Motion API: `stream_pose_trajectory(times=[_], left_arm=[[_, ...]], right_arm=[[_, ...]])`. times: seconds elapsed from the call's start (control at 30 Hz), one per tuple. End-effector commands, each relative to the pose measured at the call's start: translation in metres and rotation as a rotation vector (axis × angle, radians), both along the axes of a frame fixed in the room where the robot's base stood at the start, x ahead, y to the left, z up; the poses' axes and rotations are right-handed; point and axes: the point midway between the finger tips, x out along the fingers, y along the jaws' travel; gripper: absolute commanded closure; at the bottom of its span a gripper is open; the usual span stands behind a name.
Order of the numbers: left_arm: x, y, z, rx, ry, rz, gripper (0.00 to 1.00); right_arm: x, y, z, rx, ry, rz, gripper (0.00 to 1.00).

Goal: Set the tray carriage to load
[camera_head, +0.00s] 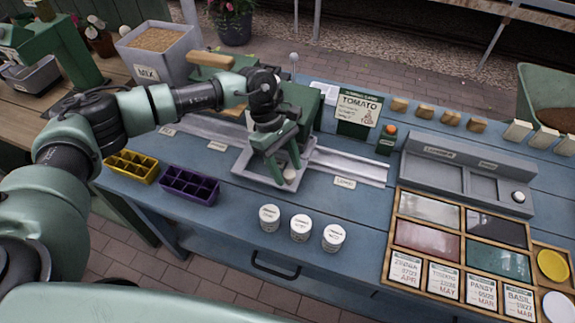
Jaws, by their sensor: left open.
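The tray carriage (243,169) is a shallow grey tray on a pale metal rail (350,164) that runs left to right along the blue bench. It stands near the middle of the rail, in front of a green machine (304,104). A small pale knob (290,174) shows at its front right. My left gripper (282,171) points down over the carriage, its green fingers open near the knob. I cannot tell whether they touch it. Small label cards stand along the rail, one at the right end (345,183); their print is hard to read. My right gripper is not in view.
Three white pots (300,228) stand in front of the rail. Purple (190,186) and yellow (132,166) cell trays lie at the left. A tomato sign (357,112) stands behind the rail; a wooden sorting box (427,236) is at the right.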

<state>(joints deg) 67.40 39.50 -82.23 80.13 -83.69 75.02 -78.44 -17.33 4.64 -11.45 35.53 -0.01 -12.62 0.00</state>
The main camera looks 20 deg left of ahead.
Motion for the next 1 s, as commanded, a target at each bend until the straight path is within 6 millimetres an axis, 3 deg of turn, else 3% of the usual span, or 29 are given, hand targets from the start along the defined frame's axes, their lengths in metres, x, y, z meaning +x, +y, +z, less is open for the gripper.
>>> stream_pose_trajectory(times=[0.33,0.5,1.0], left_arm=[[-0.0006,-0.0022,-0.0047,-0.001,-0.001,-0.001,0.52],[-0.0006,-0.0022,-0.0045,-0.001,-0.001,-0.001,0.99],[-0.0004,-0.0023,-0.0039,-0.002,-0.002,0.000,1.00]], right_arm=[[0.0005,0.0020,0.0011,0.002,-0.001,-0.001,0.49],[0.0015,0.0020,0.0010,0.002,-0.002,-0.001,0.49],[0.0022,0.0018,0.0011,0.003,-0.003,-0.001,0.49]])
